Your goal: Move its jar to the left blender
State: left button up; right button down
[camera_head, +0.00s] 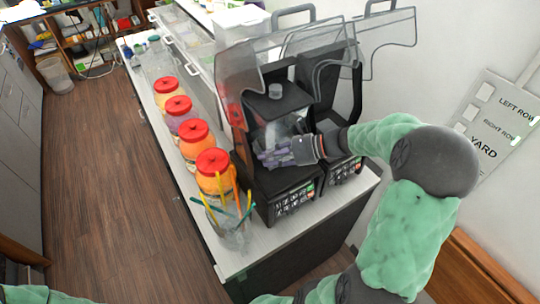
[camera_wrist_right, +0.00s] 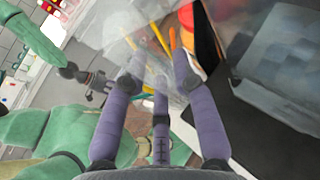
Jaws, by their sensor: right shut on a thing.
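The left blender (camera_head: 283,184) is a black machine with a keypad front and a raised clear cover (camera_head: 237,80). A clear jar (camera_head: 277,131) is at this blender, above its base; I cannot tell if it is seated. My right gripper (camera_head: 274,157) is shut on the jar's lower front side, its purple fingers against the clear wall. In the right wrist view the jar (camera_wrist_right: 140,25) shows blurred beyond the gripper (camera_wrist_right: 160,80). The right blender (camera_head: 343,163) stands beside it, partly hidden by my arm. My left gripper (camera_wrist_right: 100,85) shows small in the wrist view, its jaws unclear.
Several red-lidded jars (camera_head: 194,138) stand in a row along the white counter (camera_head: 243,257). A clear cup of colored sticks (camera_head: 230,227) stands at its near end. A sign board (camera_head: 497,120) is on the right wall. Floor at left is clear.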

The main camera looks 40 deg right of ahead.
jog(key=c, duration=1)
grip_release()
jog(key=shift+o, duration=0.4)
jog(key=shift+f, duration=0.1)
jog(key=shift+s+f, duration=0.1)
jog(key=shift+f, duration=0.05)
jog(key=v, duration=1.2)
